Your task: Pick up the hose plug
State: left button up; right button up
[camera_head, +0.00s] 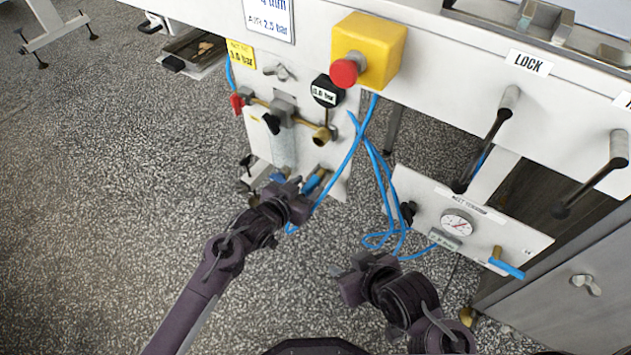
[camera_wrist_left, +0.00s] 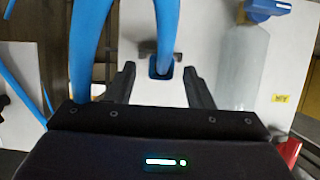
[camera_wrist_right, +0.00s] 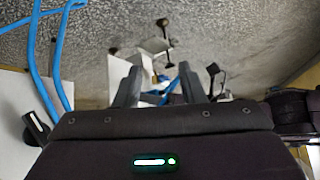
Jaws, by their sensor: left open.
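A blue hose (camera_head: 362,130) loops down the front of the left white panel. Blue hose ends or fittings (camera_head: 315,181) show at that panel's lower edge, close to my left gripper (camera_head: 298,190). In the left wrist view, a blue hose (camera_wrist_left: 165,30) runs down between the spread fingers of my left gripper (camera_wrist_left: 160,72). A dark blue fitting (camera_wrist_left: 159,68) shows behind it; I cannot tell which part is the hose plug. The left gripper is open and not closed on anything. My right gripper (camera_head: 352,275) is open and empty; its fingers show apart in the right wrist view (camera_wrist_right: 159,75).
A red button on a yellow box (camera_head: 372,50) is above. Left panel (camera_head: 335,185) carries a regulator and clear bowl (camera_wrist_left: 240,65). The right panel (camera_head: 420,190) has a gauge (camera_head: 457,224) and blue-handled valve (camera_head: 507,268). Lever handles (camera_head: 485,140) stick out.

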pick_arm(q)
jog(key=shift+w+d+f, duration=0.1)
jog(key=shift+w+d, duration=0.05)
jog(key=shift+w, duration=0.1)
pick_arm(e)
jog(key=shift+w+a+r+t, duration=0.2)
jog(key=shift+w+r+t, duration=0.2)
jog(key=shift+w+r, duration=0.15)
pick_arm(q)
jog(key=shift+c, duration=0.5)
grip_shut()
pick_arm(e)
jog(key=shift+s+f, duration=0.1)
